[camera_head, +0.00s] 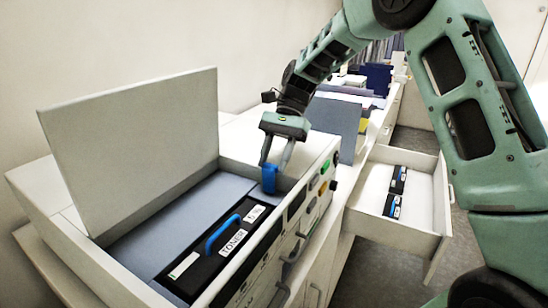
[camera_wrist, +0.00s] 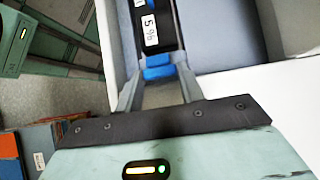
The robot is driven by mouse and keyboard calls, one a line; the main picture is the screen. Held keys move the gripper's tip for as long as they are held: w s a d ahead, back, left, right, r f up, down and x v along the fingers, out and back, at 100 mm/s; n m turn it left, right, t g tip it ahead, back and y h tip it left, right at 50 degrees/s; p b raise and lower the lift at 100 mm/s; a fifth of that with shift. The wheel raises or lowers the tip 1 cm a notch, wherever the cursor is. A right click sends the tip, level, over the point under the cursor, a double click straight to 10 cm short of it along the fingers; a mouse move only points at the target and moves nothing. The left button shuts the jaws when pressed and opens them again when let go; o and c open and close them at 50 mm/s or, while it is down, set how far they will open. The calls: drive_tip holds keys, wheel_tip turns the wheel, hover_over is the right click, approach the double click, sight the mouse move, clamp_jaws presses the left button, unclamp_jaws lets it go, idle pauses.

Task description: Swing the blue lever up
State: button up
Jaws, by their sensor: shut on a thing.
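The blue lever (camera_head: 269,179) stands as a short blue tab at the far right end of the printer's open compartment, beside the toner cartridge's end. My gripper (camera_head: 274,164) reaches down from above and is shut on the lever. In the wrist view the blue lever (camera_wrist: 159,70) lies between the two fingertips (camera_wrist: 157,82), just beyond the near end of the black cartridge. The black toner cartridge (camera_head: 200,268) with its blue handle (camera_head: 222,234) and white labels lies in the compartment. The lever's pivot is hidden.
The printer's grey lid (camera_head: 140,140) stands open at the left. Buttons and a knob line the printer's front edge (camera_head: 318,180). An open white drawer (camera_head: 425,205) at the right holds black cartridges (camera_head: 395,192). Folders and boxes (camera_head: 375,80) stand behind my gripper.

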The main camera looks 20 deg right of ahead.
drive_tip(key=o, duration=1)
drive_tip(key=b+v, duration=0.3)
drive_tip(key=v, duration=1.4)
drive_tip(key=shift+r, duration=0.25)
drive_tip(key=shift+f, duration=0.1)
